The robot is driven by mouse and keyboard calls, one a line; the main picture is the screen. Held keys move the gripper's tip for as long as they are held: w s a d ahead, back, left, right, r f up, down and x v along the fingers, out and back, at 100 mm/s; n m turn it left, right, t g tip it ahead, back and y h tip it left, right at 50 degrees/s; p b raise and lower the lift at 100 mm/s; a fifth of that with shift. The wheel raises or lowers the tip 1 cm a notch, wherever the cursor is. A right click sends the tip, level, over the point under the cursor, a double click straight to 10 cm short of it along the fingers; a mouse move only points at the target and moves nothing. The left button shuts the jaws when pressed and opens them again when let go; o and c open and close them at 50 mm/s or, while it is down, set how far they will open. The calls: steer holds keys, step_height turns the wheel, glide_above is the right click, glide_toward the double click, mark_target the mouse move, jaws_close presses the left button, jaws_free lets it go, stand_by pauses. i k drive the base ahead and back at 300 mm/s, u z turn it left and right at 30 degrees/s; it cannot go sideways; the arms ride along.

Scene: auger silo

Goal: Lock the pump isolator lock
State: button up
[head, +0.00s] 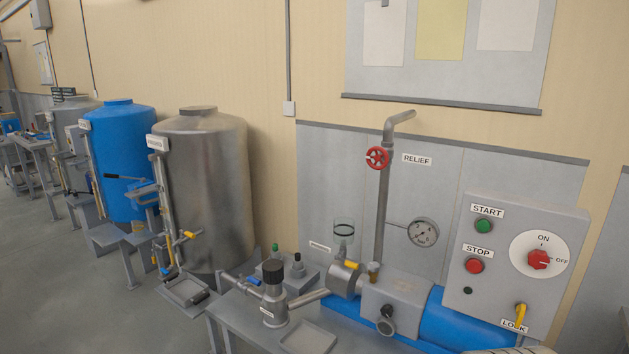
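The pump isolator is a red rotary knob (538,260) on a white round plate at the right of a grey control box (515,285). ON is printed at the top of the plate and OFF at its right. I cannot tell for sure which mark the knob points to. Below it, near the box's lower edge, is a small yellow lock lever (521,313), roughly upright, partly over a LOCK label (510,326). My gripper is not in view. A pale edge at the bottom right is too cut off to identify.
A green START button (484,226) and red STOP button (474,266) sit left of the isolator. A blue pump motor (450,318) lies below the box. Tanks line the wall; floor is clear at left.

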mark_target(521, 309)
steer(key=k, duration=1.3)
steer(key=u, duration=0.5)
steer(key=i, duration=2)
steer(key=z, duration=0.6)
